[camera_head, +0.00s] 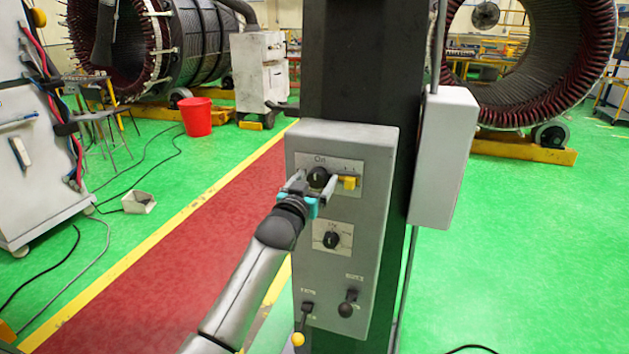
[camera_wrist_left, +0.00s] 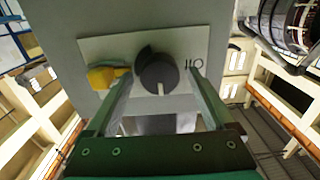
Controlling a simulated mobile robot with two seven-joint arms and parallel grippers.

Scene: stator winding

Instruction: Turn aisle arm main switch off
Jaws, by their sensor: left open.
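The main switch is a black round knob (camera_head: 318,177) on the upper plate of a grey control box, with an "On" label above it. It also shows in the left wrist view (camera_wrist_left: 158,75), with a pale mark on its face. My left gripper (camera_head: 311,187) is open, with its two fingers on either side of the knob. In the left wrist view the fingertips (camera_wrist_left: 159,78) flank the knob with gaps on both sides; I cannot tell whether they touch it. My right gripper is not in view.
A yellow part (camera_head: 348,183) sits just right of the knob. A second black knob (camera_head: 331,240) and two levers (camera_head: 347,303) are lower on the box (camera_head: 370,215). A dark column (camera_head: 352,60) stands behind it. A red bucket (camera_head: 197,117) is on the green floor.

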